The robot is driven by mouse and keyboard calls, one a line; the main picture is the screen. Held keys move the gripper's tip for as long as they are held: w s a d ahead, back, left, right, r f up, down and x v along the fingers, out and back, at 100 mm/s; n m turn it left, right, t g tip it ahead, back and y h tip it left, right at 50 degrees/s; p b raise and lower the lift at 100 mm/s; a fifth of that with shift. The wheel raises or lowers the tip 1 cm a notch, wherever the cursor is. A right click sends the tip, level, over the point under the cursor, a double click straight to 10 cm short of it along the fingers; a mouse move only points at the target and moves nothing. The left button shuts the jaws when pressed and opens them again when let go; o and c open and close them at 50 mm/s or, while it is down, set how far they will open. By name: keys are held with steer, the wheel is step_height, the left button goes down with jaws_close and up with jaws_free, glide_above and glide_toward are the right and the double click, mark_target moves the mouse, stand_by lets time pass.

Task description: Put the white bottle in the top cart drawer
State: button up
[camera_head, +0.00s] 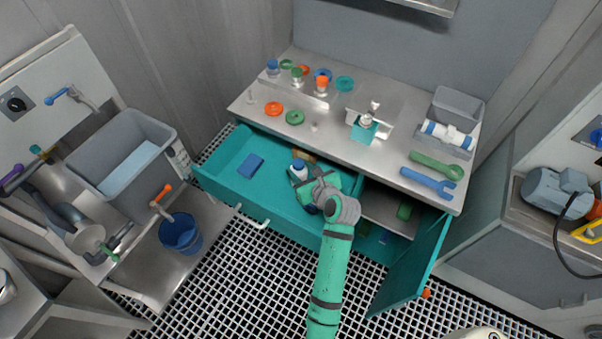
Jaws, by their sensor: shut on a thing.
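The white bottle (298,168) has a blue cap and shows just beyond my gripper (304,179), over the open top drawer. My gripper is shut on the white bottle, and its fingers and wrist hide the bottle's lower part. I cannot tell whether the bottle touches the drawer floor. The top cart drawer (226,184) is teal and pulled out towards the lower left. A blue block (250,166) lies in its left half, and a brown item (304,156) lies near its back, beside the bottle.
The cart's teal door (410,268) stands open at the right. A blue bucket (181,233) stands left of the drawer.

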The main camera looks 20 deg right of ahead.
steer(key=shift+f, duration=0.9)
steer(key=shift+f, duration=0.15)
steer(key=o, duration=1.3)
steer(key=v, duration=1.2)
